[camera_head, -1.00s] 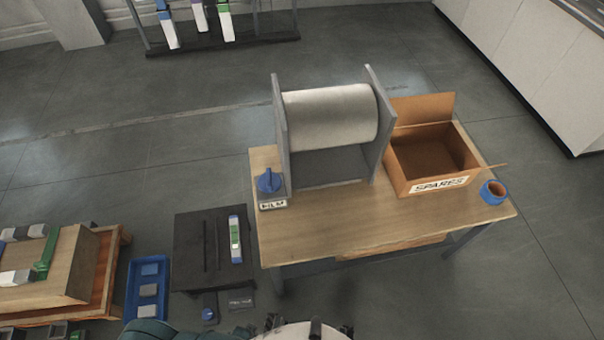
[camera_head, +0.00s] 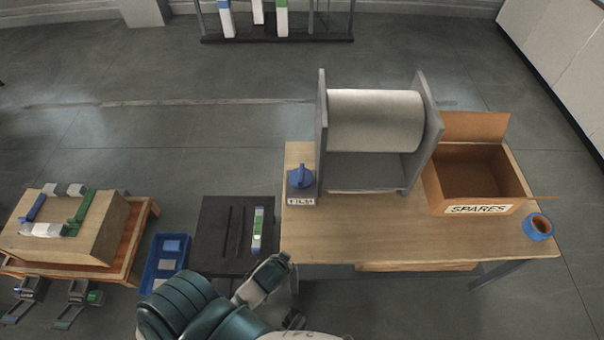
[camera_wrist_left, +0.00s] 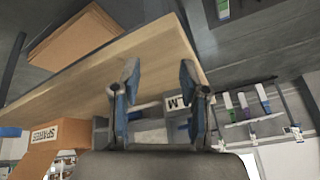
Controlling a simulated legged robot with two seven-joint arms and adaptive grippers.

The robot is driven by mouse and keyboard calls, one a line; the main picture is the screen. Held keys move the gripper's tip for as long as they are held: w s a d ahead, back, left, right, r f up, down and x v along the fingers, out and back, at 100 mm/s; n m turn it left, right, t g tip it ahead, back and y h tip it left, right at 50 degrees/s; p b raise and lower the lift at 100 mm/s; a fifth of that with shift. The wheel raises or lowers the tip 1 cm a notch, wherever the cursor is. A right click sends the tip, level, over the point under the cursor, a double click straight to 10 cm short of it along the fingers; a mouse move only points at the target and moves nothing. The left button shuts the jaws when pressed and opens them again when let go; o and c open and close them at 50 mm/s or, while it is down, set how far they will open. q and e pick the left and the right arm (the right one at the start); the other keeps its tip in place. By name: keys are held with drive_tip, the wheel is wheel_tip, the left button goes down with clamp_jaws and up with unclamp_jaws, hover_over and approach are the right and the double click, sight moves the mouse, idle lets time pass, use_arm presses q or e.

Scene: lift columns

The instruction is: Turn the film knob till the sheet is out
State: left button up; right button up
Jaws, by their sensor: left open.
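The film knob (camera_head: 301,177) is blue and sits on a grey block with a FILM label (camera_head: 301,201), at the table's near left corner by the roll stand. A pale roll (camera_head: 375,120) lies between two grey side plates. My left arm reaches up from the bottom of the head view, left of the table's front edge. My left gripper (camera_wrist_left: 160,72) is open and empty in the left wrist view, its fingers apart in front of the table. The FILM label also shows there (camera_wrist_left: 178,103), just behind the right finger; the knob cannot be made out. My right gripper is not in view.
The wooden table (camera_head: 400,228) also holds an open SPARES box (camera_head: 478,209) and a blue-rimmed roll (camera_head: 538,226). A black slotted stand (camera_head: 215,225) and a blue tray (camera_head: 150,270) stand left of it. The table's front strip is clear.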

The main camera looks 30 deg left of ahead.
use_arm(q)
drive_tip(key=w+a+r+n+t+y, duration=0.25)
drive_tip(key=w+r, duration=0.25)
drive_tip(key=w, duration=0.3)
drive_tip(key=n+t+y, duration=0.2)
drive_tip(key=n+t, duration=0.1)
drive_tip(key=t, duration=0.2)
approach(301, 174)
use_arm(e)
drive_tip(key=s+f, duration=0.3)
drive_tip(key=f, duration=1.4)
use_arm(q)
drive_tip(key=shift+g, duration=0.35)
drive_tip(key=b+x, duration=0.2)
drive_tip(key=x, duration=0.8)
drive_tip(key=shift+w+r, duration=0.1)
drive_tip(key=shift+w, duration=0.1)
drive_tip(key=shift+w+a, duration=0.15)
drive_tip(key=shift+w, duration=0.25)
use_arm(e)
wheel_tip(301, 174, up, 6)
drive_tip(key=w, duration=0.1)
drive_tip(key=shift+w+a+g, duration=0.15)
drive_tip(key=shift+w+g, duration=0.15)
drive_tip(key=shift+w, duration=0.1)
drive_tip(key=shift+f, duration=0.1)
use_arm(q)
clamp_jaws()
